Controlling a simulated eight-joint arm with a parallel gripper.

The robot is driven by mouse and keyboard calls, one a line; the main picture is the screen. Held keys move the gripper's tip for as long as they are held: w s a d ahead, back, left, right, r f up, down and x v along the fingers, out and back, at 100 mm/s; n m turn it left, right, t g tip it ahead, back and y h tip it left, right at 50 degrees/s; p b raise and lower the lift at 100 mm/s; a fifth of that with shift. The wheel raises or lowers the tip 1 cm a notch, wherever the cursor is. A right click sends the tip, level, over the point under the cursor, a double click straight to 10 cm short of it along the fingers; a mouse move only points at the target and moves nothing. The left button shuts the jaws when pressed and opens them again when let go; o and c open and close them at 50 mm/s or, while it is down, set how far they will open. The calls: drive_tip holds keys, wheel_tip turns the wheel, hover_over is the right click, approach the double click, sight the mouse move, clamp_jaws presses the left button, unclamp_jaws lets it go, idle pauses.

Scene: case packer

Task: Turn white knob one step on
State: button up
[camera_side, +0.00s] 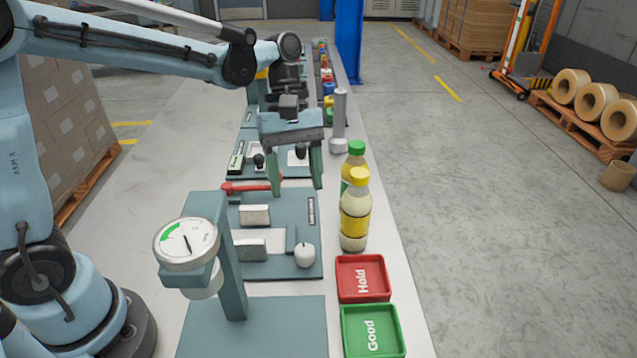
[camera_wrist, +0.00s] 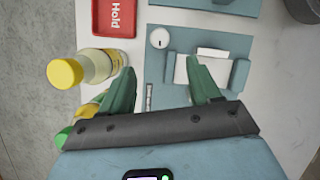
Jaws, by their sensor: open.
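The white knob (camera_side: 304,254) sits at the front right corner of a teal plate (camera_side: 275,208). In the wrist view the knob (camera_wrist: 159,38) is a small white disc with a short dark mark near its centre. My gripper (camera_side: 297,180) points down, above and behind the knob, over the far part of the plate. Its two green fingers are apart with nothing between them. In the wrist view the gripper (camera_wrist: 160,68) has its fingertips below the knob in the picture, and the knob is unobstructed.
Bottles with a yellow cap (camera_side: 354,222) and a green cap (camera_side: 354,160) stand right of the plate. A red Hold tray (camera_side: 345,293) and green Good tray (camera_side: 398,344) lie in front. A dial gauge (camera_side: 187,242) on a post stands left. A red lever (camera_side: 247,188) is near the fingers.

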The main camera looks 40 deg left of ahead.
sight(304, 248)
drive_tip(key=x, duration=1.2)
drive_tip(key=c, duration=1)
drive_tip(key=shift+d+m+g, duration=0.1)
drive_tip(key=shift+m+g, duration=0.2)
drive_tip(key=shift+m, duration=0.4)
drive_tip(key=o, duration=1)
drive_tip(key=shift+r, duration=0.1)
